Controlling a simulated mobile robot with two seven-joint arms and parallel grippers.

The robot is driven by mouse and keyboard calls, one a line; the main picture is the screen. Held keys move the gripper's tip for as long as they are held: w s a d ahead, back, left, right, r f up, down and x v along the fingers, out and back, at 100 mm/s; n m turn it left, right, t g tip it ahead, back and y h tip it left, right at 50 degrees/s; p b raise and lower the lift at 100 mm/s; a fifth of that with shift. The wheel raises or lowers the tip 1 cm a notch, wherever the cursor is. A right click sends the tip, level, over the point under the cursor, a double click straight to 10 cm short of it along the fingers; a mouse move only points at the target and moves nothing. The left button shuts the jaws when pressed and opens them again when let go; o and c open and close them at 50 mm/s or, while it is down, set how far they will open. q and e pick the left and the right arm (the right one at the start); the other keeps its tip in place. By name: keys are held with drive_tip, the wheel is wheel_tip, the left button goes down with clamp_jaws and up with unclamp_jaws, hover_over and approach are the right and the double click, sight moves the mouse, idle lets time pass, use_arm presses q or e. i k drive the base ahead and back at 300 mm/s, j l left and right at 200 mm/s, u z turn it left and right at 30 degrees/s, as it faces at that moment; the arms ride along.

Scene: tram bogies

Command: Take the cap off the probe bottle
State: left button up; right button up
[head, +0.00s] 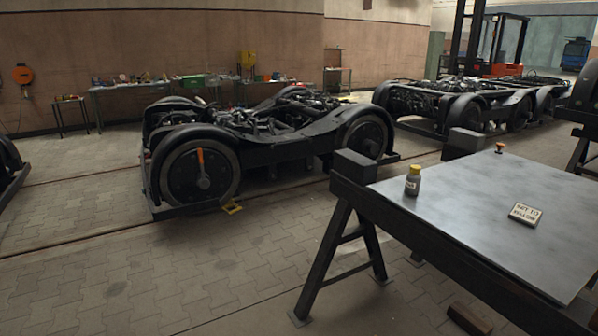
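The cap sits on the bottle. A label shows low on the bottle, too small to read. Neither of my grippers shows in the head view.
A small sign (525,213) lies on the tabletop, and an orange-topped knob (500,147) stands at its far edge. Dark blocks sit at the table's left corners. A tram bogie (270,140) stands on the floor to the left, with clear paved floor (150,270) in front.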

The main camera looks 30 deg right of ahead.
sight(413, 181)
drive_tip(key=i+z, duration=0.5)
drive_tip(key=i+j+z, duration=0.1)
drive_tip(key=i+z, duration=0.4)
drive_tip(key=i, duration=0.1)
